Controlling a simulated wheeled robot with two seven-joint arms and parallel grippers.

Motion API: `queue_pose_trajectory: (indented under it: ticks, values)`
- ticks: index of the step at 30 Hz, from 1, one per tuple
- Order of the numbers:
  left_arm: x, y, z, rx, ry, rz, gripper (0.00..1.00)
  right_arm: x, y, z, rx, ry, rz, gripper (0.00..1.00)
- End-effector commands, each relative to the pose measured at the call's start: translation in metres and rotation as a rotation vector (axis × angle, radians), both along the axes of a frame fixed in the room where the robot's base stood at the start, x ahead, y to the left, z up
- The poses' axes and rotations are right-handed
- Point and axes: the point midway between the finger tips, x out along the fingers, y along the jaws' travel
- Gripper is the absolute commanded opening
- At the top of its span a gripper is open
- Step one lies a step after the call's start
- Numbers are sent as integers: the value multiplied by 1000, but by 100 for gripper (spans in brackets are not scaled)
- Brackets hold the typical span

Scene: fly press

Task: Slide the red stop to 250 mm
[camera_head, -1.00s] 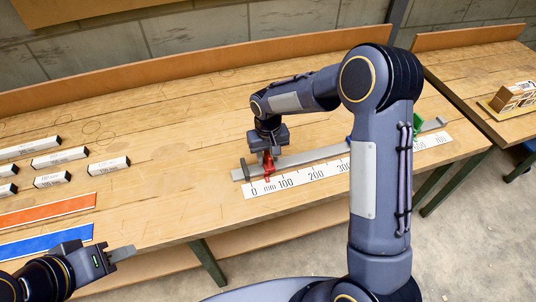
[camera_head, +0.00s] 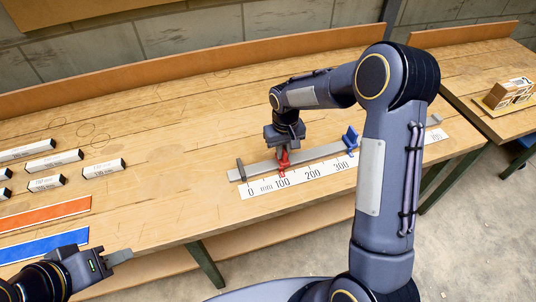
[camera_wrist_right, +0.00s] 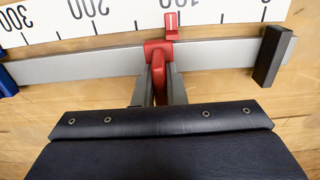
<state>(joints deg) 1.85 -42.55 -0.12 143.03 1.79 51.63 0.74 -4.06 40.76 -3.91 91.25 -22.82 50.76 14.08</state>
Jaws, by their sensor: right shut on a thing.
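The red stop (camera_head: 283,161) sits on the grey rail (camera_head: 262,166), its pointer close to the 100 mark of the white scale (camera_head: 326,169). My right gripper (camera_head: 284,151) reaches down over the rail and is shut on the red stop. In the right wrist view, the fingers (camera_wrist_right: 158,88) close on the red stop (camera_wrist_right: 158,52), and its red pointer tip (camera_wrist_right: 171,26) lies over the scale (camera_wrist_right: 120,18). My left gripper (camera_head: 119,256) is at lower left, away from the rail and empty; whether its fingers are apart is unclear.
A blue stop (camera_head: 351,139) stands further right on the rail, just past 300. A dark end block (camera_head: 240,170) closes the rail's left end. My right arm covers part of the scale's right portion. White labelled blocks (camera_head: 54,161) and coloured strips (camera_head: 45,246) lie left.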

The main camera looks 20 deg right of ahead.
Motion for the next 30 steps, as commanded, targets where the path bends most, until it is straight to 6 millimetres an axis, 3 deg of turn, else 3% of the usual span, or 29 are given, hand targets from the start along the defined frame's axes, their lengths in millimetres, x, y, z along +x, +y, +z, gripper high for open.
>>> queue_pose_trajectory:
  ticks: [1,6,15,21,30]
  values:
    - [0,0,-2,0,0,0,36,0,-17,0,-1,0,-10,0]
    - [0,0,-4,0,0,0,36,2,-65,0,-2,-1,-9,0]
    - [0,0,-5,0,0,0,36,4,-124,0,-1,-1,-5,0]
    - [0,0,-5,0,0,0,36,5,-139,1,-1,-1,-1,0]
    - [0,0,-5,0,0,0,36,5,-141,1,-1,-1,-1,0]
